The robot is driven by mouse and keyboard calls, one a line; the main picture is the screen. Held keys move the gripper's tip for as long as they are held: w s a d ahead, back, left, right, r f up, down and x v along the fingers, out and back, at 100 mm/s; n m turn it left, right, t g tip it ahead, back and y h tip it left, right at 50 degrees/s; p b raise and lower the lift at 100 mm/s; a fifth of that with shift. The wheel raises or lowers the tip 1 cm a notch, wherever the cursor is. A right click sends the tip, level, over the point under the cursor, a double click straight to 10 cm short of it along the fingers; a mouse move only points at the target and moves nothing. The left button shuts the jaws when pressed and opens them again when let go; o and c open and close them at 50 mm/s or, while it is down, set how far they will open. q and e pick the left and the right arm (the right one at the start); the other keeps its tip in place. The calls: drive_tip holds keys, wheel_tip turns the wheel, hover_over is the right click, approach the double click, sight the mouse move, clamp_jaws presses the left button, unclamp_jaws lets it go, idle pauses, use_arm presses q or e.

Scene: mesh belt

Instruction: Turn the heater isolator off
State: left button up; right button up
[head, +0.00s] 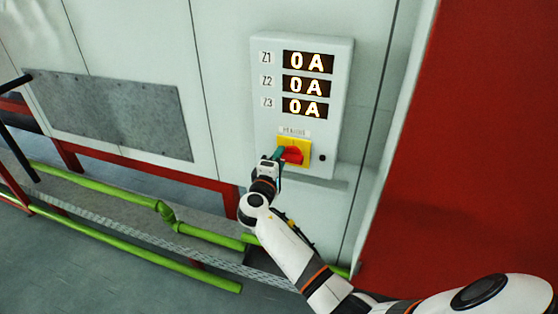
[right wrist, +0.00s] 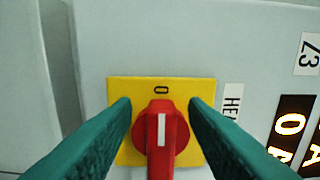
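The heater isolator is a red rotary handle (head: 291,155) on a yellow square plate (head: 303,145), low on the grey panel box. In the right wrist view the red handle (right wrist: 160,135) has a white line pointing at the "0" mark on the yellow plate (right wrist: 125,90). My right gripper (head: 278,154) is at the handle's left side in the head view. In the right wrist view its teal fingers (right wrist: 160,106) are spread, one on each side of the handle, with narrow gaps. Whether they touch its lower part is hidden. My left gripper is not in view.
The panel box (head: 343,100) has three displays, Z1, Z2 and Z3 (head: 305,108), each reading 0A. A small black knob (head: 322,158) is right of the plate. Green pipes (head: 110,190) run low at the left. A red wall (head: 480,120) stands at the right.

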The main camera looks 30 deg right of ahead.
drive_tip(key=b+v, duration=0.2)
drive_tip(key=v, duration=1)
